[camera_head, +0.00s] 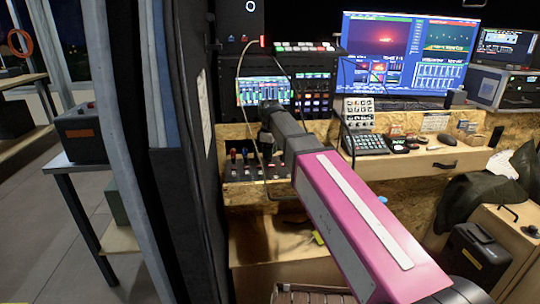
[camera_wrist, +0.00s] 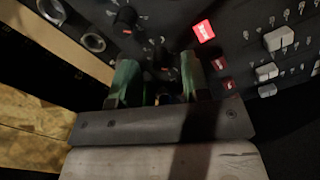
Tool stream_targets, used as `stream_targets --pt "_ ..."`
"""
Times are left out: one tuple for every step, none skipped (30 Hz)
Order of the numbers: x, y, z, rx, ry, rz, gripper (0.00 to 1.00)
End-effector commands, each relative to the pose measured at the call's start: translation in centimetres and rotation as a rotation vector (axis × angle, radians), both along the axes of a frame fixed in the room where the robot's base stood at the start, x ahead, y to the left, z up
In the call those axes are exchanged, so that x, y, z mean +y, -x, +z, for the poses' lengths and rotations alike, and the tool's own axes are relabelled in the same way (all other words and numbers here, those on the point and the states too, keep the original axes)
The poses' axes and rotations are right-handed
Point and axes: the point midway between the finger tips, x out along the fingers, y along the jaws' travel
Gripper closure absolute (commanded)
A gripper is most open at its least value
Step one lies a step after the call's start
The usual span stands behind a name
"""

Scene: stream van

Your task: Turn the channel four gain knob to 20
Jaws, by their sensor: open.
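My gripper (camera_wrist: 160,80) is open in the wrist view, its two green fingers apart in front of a dark control panel (camera_wrist: 175,20). A dark knob (camera_wrist: 162,58) shows between and just beyond the fingertips; contact with it cannot be told. Another black knob (camera_wrist: 125,19) sits up and to the left on the panel. Labels are too small to read, so I cannot tell which knob is channel four gain, nor its setting. In the head view my arm reaches to the rack and largely hides the spot where the gripper works.
A lit red button (camera_wrist: 203,31) and white slider caps (camera_wrist: 279,39) lie right of the gripper. Round metal sockets (camera_wrist: 93,42) lie left. In the head view, a thin cable (camera_head: 240,75) hangs near my arm, and a desk (camera_head: 430,160) with a keypad (camera_head: 366,144) stands right.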

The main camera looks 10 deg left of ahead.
Motion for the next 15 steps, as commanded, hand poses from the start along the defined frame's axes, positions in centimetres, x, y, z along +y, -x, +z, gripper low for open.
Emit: stream_targets --pt "-0.02 0.02 -0.42 0.001 0.000 0.000 0.57" --pt "-0.02 0.02 -0.60 0.001 0.000 0.000 0.57" --pt "-0.02 0.02 -0.78 0.001 0.000 0.000 0.57" --pt "-0.02 0.02 -0.88 0.001 0.000 0.000 0.57" --pt "-0.01 0.02 -0.95 0.001 0.000 0.000 0.57" --pt "-0.01 0.02 -1.01 0.001 0.000 0.000 0.57" --pt "-0.01 0.01 -1.04 0.000 0.000 0.000 0.57" --pt "-0.01 0.01 -1.05 0.000 0.000 0.000 0.57" --pt "-0.01 0.01 -1.05 0.000 0.000 0.000 0.57" --pt "-0.01 0.01 -1.05 0.000 0.000 0.000 0.57" --pt "-0.01 0.01 -1.04 0.000 0.000 0.000 0.57" --pt "-0.01 0.01 -1.04 0.000 0.000 0.000 0.57" --pt "-0.01 0.01 -1.03 0.000 0.000 0.000 0.57" --pt "0.00 0.01 -1.03 0.000 0.000 0.000 0.60" --pt "0.00 0.01 -1.03 0.000 0.000 0.000 0.73"
